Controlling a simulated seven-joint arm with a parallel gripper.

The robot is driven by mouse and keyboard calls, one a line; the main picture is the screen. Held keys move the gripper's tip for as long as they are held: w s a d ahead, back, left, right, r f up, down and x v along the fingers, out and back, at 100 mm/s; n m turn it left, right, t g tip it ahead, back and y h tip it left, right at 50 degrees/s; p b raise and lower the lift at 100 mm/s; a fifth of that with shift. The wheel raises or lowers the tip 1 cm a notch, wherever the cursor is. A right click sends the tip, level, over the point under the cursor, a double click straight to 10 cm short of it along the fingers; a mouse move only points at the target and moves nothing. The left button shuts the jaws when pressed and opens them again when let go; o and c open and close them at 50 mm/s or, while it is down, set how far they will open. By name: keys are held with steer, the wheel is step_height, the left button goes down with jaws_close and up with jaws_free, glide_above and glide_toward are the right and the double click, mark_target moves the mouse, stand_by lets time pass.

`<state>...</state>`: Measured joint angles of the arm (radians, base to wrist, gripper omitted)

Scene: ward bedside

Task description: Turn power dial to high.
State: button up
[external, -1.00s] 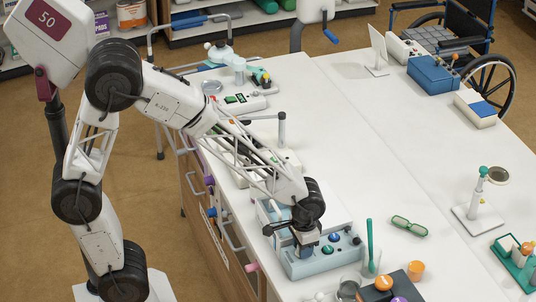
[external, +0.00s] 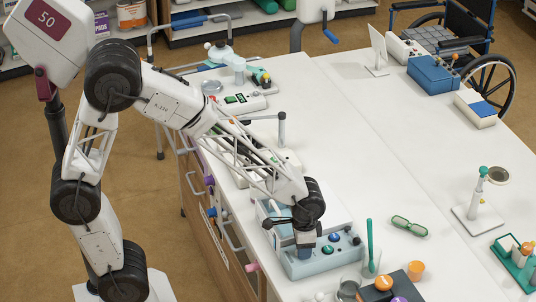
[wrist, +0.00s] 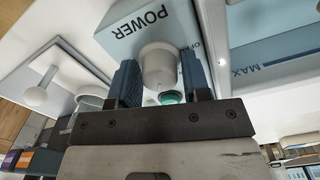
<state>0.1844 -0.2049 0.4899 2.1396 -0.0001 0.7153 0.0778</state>
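The power dial (wrist: 158,65) is a pale round knob on a light panel marked "POWER" (wrist: 140,25), which reads upside down in the wrist view. My gripper (wrist: 160,80) has its two dark blue fingers on opposite sides of the dial, close against it, and appears shut on it. Part of a marking that looks like "OFF" shows by the right finger; the other dial marks are hidden. In the external view my gripper (external: 305,243) points down onto the left part of the pale blue control box (external: 325,262) and hides the dial there.
Two dark round knobs, one green and one blue (external: 327,249), sit on the box right of my gripper. The far table is mostly clear.

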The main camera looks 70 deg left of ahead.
steer(key=shift+o, duration=1.2)
steer(key=shift+r, duration=3.9)
steer(key=shift+s+a+r, duration=0.2)
steer(key=shift+s+r, duration=0.15)
steer(key=s+a+r+n+t, duration=0.1)
steer(key=s+a+r, duration=0.2)
steer(key=s, duration=0.4)
steer(key=s+a+r+n, duration=0.1)
steer(key=s+a+r, duration=0.1)
steer(key=s+r, duration=0.2)
steer(key=s+a+r+t, duration=0.1)
steer(key=s+a+r, duration=0.2)
steer(key=s, duration=0.7)
steer(key=shift+a+r+n+t, duration=0.2)
steer(key=shift+a+n+t, duration=0.1)
steer(key=shift+a+n, duration=0.1)
